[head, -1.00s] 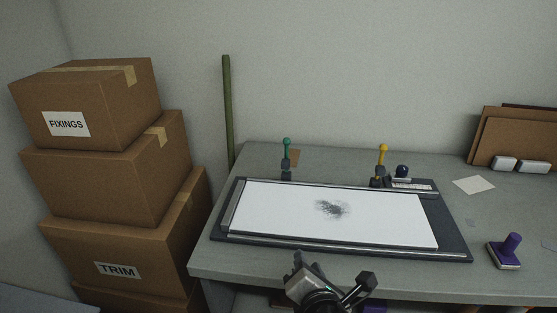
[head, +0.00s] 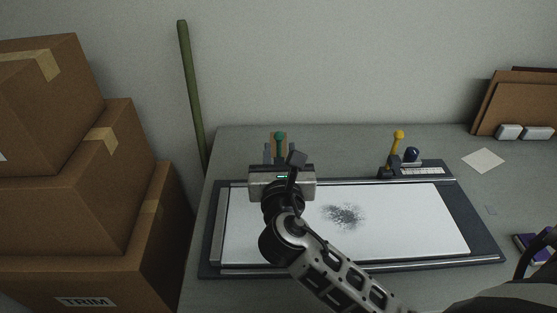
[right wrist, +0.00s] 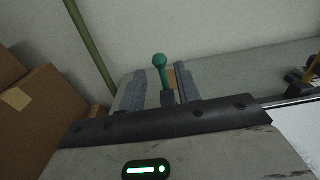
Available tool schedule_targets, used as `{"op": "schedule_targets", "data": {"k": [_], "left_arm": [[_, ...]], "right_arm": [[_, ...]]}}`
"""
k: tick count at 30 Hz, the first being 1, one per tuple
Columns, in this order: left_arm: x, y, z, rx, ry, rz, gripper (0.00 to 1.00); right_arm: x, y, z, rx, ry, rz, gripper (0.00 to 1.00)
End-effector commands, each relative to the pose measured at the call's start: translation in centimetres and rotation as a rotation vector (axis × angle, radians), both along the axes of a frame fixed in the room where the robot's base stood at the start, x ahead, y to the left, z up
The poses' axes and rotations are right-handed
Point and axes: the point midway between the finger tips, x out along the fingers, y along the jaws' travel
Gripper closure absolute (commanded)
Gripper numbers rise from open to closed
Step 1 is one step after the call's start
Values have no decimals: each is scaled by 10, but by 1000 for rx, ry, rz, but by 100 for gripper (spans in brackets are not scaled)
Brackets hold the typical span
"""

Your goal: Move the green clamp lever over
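The green clamp lever (head: 280,137) stands upright at the back left of the dark board (head: 484,240); its lower part is hidden behind my right gripper in the head view. In the right wrist view the lever's green knob and stem (right wrist: 161,66) rise between the two fingers. My right gripper (head: 281,154) is open, with one finger on each side of the lever. Both fingers look apart from it; in the right wrist view the gripper (right wrist: 163,86) shows a gap on each side. My left gripper is not in view.
A yellow lever (head: 398,136) stands at the board's back right beside a dark knob (head: 412,154). A white sheet (head: 400,215) with a dark smudge covers the board. A green pole (head: 191,95) leans at the wall, near stacked cartons (head: 70,205). A purple-handled stamp sits at right.

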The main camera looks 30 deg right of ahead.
Motion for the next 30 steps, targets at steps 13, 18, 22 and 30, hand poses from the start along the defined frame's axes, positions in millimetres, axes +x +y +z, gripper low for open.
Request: {"op": "schedule_targets", "data": {"k": [13, 18, 22, 30], "left_arm": [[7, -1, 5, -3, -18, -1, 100], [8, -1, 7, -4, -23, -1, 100], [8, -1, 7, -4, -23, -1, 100], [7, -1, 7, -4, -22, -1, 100]], "right_arm": [[36, -17, -2, 4, 0, 0, 91], [34, -16, -3, 4, 2, 1, 91], [28, -13, -5, 4, 4, 1, 91], [12, -5, -8, 6, 5, 2, 91]]}}
